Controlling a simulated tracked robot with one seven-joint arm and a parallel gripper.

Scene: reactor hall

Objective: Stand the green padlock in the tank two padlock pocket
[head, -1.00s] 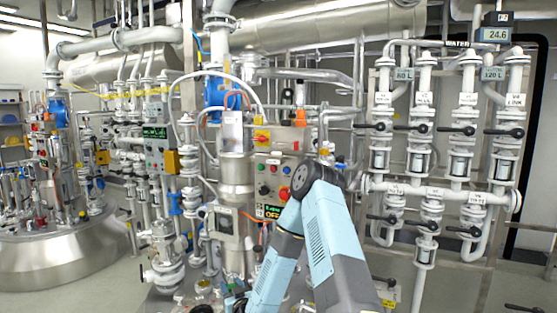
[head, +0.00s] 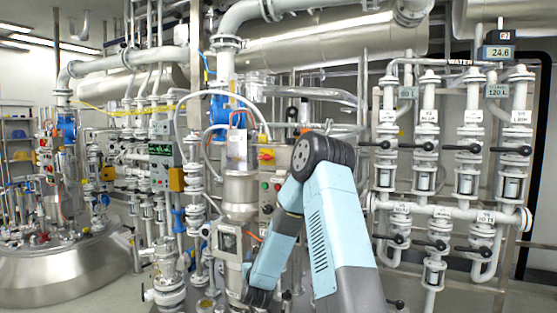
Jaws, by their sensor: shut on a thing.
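My arm (head: 333,230) rises in the middle foreground of the head view and bends down to the left. Its dark wrist end (head: 258,297) is at the bottom edge of the picture, in front of the foot of a steel column. My gripper's fingers are not visible; they are below the frame or hidden by the wrist. I cannot make out the green padlock or the tank two padlock pocket anywhere in this view.
A control panel (head: 265,188) is partly hidden behind my arm. A steel sight-glass column (head: 240,190) stands just left of my forearm. White pipes with black-handled valves (head: 468,145) fill the right side. A large steel tank (head: 65,265) stands at the lower left.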

